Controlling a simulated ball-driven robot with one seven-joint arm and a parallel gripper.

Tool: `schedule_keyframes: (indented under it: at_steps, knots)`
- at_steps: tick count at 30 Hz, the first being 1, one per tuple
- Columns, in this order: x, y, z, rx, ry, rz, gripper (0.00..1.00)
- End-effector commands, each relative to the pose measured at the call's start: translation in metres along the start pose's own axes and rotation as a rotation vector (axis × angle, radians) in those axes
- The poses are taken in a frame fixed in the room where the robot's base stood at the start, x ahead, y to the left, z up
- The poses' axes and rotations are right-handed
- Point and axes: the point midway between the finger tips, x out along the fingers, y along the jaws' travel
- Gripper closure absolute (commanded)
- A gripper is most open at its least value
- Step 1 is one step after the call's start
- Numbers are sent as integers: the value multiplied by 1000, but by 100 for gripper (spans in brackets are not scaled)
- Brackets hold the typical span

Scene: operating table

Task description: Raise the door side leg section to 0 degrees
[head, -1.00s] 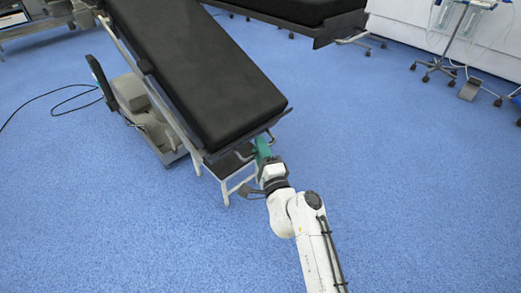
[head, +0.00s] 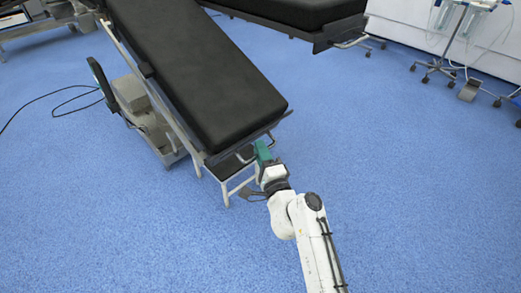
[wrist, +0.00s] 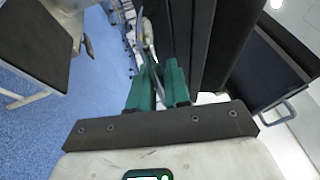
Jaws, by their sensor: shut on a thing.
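The black padded leg section (head: 215,75) slopes across the upper middle of the head view, its near end toward me. A metal handle bar (head: 270,137) sticks out from its near end. My gripper (head: 261,150) has green fingers and is at that end, just under the pad's edge. In the wrist view my gripper (wrist: 160,72) is shut on a thin metal handle (wrist: 149,40) that runs up between the green fingers. The exact contact point is partly hidden by the fingers. The section's angle cannot be read exactly.
A second black padded section (head: 300,12) with its own handle is at the top, right of the first. A white-legged step (head: 232,180) stands under the near end, left of my gripper. A wheeled stand (head: 440,68) is far right. Blue floor is clear at right.

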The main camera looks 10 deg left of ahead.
Motion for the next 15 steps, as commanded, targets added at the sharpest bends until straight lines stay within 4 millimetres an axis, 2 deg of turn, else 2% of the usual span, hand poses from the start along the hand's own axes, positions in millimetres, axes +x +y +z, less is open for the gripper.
schedule_keyframes:
  at_steps: [1, 15]
  knots:
    - [1, -12, 0, -3, 0, 5, 100]
    - [-5, -51, -4, -24, 1, 55, 100]
